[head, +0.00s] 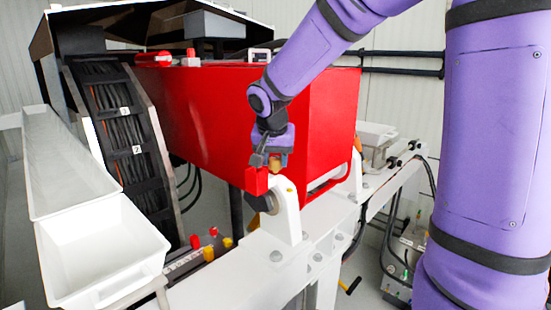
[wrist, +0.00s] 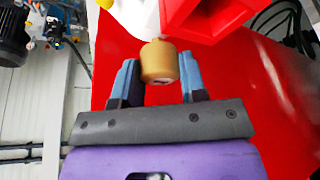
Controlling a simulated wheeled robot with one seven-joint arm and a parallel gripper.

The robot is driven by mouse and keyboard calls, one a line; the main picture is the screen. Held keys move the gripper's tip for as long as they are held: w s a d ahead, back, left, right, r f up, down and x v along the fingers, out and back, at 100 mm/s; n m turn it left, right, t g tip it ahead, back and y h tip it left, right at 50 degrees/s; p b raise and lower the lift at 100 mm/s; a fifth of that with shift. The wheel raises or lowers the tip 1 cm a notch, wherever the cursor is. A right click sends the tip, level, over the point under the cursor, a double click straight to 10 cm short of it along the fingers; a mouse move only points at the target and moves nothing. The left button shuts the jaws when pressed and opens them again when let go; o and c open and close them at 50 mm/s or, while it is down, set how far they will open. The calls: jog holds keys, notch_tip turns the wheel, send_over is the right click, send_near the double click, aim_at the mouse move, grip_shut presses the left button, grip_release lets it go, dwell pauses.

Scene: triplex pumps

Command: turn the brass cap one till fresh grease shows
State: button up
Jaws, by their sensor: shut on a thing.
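The brass cap (wrist: 160,62) shows in the wrist view as a short gold cylinder between the two blue-grey fingers of my gripper (wrist: 159,84). My gripper is shut on it. In the head view my gripper (head: 266,157) reaches down in front of the large red box, just above a small red block, and a bit of the brass cap (head: 284,161) shows beside the fingers. The cap's far end is against a white and red fitting in the wrist view. I cannot make out any grease.
The red block (head: 256,181) and a white bracket (head: 288,215) are close under my gripper. The large red box (head: 210,115) stands right behind it. White trays (head: 95,245) and a black cable chain (head: 118,125) are at left. Red and yellow knobs (head: 213,232) sit lower left.

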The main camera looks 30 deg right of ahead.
jog(key=shift+m, duration=0.7)
jog(key=shift+h, duration=0.3)
jog(key=o, duration=0.9)
jog(key=shift+g, duration=0.3)
jog(key=v, duration=1)
jog(key=shift+s+a+r, duration=0.1)
jog(key=shift+r, duration=0.3)
jog(key=shift+s, duration=0.1)
jog(key=s+f+n+y, duration=0.1)
jog(key=s+n, duration=0.2)
jog(key=s, duration=0.5)
jog(key=s+f+n+t+y, duration=0.1)
jog(key=s+n, duration=0.2)
jog(key=s, duration=0.5)
jog(key=s+f+n+t+y, duration=0.1)
jog(key=s+f+n, duration=0.1)
jog(key=s, duration=0.6)
jog(key=shift+s+d+n, duration=0.15)
jog(key=shift+d+n, duration=0.15)
jog(key=shift+n, duration=0.2)
